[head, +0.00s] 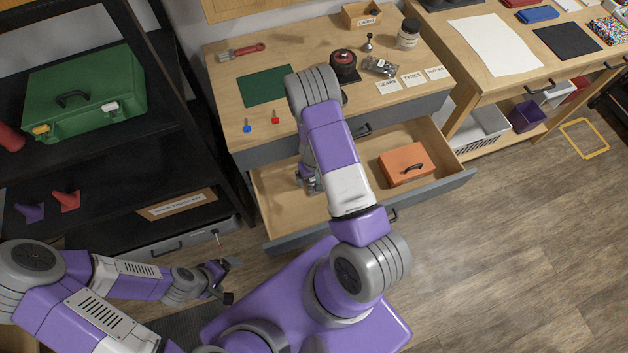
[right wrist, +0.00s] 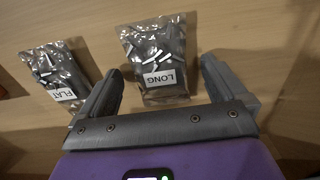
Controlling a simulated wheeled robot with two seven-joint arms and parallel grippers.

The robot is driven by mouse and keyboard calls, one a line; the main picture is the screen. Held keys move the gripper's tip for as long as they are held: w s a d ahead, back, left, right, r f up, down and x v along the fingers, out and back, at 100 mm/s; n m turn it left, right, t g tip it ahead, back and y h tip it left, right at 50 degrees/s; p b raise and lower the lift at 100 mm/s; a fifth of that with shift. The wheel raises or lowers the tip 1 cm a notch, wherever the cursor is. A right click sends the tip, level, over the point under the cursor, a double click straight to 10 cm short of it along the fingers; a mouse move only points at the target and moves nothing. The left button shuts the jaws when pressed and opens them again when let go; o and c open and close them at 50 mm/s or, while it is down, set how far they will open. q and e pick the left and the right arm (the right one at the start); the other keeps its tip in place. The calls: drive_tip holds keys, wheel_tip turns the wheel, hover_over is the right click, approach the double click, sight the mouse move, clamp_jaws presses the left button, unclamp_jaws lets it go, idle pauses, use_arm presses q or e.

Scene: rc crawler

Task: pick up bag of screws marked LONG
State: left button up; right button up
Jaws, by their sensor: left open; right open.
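The clear bag of screws marked LONG (right wrist: 158,62) lies on a wooden surface in the right wrist view, its white label showing upside down. My right gripper (right wrist: 164,66) is open and empty, with a finger on either side of the bag's near part. I cannot tell whether the fingers touch it. A second clear bag marked FLAT (right wrist: 54,74) lies to the left, outside the left finger. In the head view my right arm reaches over the open drawer (head: 284,212) and hides most of what is under it. My left gripper (head: 228,278) is open and empty, low at the left.
An orange box (head: 406,164) with a handle stands in the drawer, right of my right arm. The desk top (head: 225,80) above holds a green mat (head: 266,86), a brush (head: 240,52) and small parts. A black shelf with a green case (head: 85,95) stands at the left.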

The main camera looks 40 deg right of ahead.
drive_tip(key=c, duration=1.1)
drive_tip(key=shift+r, duration=0.15)
drive_tip(key=shift+c, duration=0.2)
